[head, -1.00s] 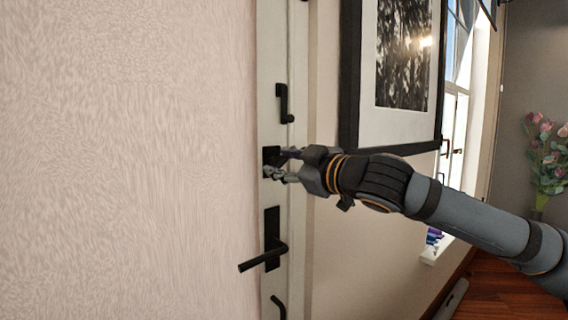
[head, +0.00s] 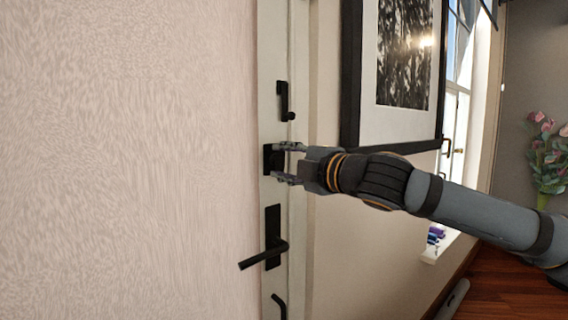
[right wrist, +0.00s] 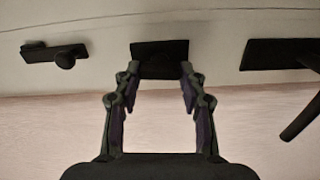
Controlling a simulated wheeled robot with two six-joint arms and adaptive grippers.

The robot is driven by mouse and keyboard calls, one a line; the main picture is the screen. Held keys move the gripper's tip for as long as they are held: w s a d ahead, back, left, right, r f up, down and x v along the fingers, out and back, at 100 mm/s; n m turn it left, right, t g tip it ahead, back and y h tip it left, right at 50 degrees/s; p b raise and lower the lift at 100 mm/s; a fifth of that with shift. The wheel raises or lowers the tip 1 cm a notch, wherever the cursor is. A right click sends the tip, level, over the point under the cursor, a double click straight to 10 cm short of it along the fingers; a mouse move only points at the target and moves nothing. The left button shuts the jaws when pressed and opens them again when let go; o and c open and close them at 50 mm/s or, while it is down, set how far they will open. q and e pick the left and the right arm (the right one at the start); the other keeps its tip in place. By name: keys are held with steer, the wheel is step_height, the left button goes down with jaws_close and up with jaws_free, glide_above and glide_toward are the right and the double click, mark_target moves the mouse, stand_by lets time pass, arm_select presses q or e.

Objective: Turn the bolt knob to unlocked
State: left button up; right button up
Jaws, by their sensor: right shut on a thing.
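The bolt knob with its dark square plate (head: 271,158) is on the pale door edge, in the middle of the head view. In the right wrist view the dark plate (right wrist: 160,57) lies straight ahead at the top middle. I cannot separate the knob from its plate there. My right gripper (head: 284,162) reaches in from the right. Its two fingers (right wrist: 159,72) sit at either side of the knob and are shut on it. In the head view one finger is above the knob and one below. My left gripper is not in view.
A black lever handle (head: 272,226) is below the knob on the same door. A small black latch (head: 284,98) is above it. A framed picture (head: 349,90) hangs on the wall just right, above my right arm. Flowers (head: 545,150) stand at the far right.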

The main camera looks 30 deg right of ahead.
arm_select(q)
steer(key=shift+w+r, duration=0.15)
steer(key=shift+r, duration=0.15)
arm_select(e)
steer(key=shift+n, duration=0.5)
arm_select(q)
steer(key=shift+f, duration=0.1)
arm_select(e)
steer(key=o, duration=1.1)
steer(key=shift+o, duration=0.2)
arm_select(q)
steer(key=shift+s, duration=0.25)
